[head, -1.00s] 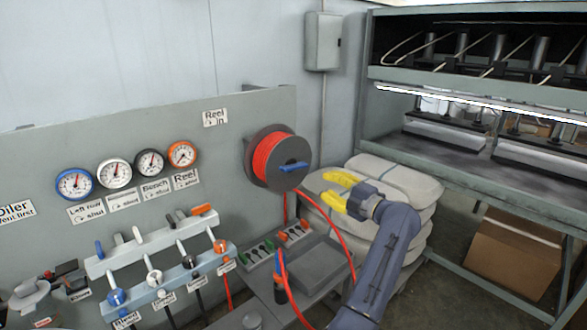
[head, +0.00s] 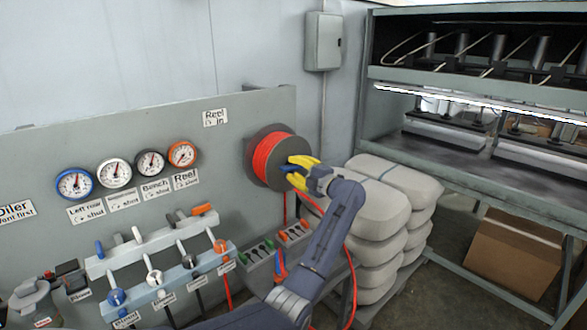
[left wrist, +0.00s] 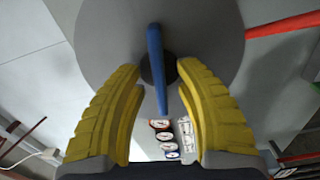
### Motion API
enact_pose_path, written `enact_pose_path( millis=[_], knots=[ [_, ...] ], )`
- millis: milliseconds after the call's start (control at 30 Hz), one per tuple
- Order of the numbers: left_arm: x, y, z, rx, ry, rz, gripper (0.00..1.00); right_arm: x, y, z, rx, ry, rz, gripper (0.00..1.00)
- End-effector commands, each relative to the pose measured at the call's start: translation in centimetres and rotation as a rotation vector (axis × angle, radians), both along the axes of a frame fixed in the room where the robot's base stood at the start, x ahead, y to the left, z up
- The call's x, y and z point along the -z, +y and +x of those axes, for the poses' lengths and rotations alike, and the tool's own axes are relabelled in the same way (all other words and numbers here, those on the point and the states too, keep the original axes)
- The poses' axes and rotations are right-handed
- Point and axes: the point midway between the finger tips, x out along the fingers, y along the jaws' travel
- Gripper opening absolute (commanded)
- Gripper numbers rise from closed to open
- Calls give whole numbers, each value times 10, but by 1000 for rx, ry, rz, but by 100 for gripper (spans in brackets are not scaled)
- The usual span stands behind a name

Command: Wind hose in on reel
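The hose reel (head: 265,163) is on the grey panel, with red hose (head: 262,150) wound on its drum and a dark round face. Its blue handle (head: 289,169) sits at the face, partly hidden by my left gripper. My left gripper (head: 300,170) has yellow fingers at the reel's face. In the left wrist view the fingers are apart, one on each side of the blue handle (left wrist: 157,65), with gaps between. The red hose also hangs below the reel and runs down to the right. My right gripper is not in view.
Gauges (head: 151,162) and a valve rack (head: 160,255) are on the panel at left. Stacked pale sacks (head: 372,205) stand right of the reel, close to my arm. A metal press rack (head: 450,180) and a cardboard box (head: 514,254) are further right.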

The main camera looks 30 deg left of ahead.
Motion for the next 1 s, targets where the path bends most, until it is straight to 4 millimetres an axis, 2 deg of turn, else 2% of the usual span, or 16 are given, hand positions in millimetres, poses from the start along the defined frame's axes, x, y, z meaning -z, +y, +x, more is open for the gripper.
enact_pose_path(
  millis=[200, 467, 500, 800, 1000],
  knots=[
    [0, 8, 2, 0, 1, 1, 34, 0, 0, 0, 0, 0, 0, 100],
    [0, 8, 2, 0, 0, 0, 34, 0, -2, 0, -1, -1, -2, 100],
    [0, 8, 2, 0, 0, 0, 37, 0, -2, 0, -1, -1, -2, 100],
    [0, 8, 2, 0, 0, 0, 2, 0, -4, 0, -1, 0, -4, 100],
    [0, 8, 2, 0, 0, 0, 0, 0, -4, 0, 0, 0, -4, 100]
  ],
)
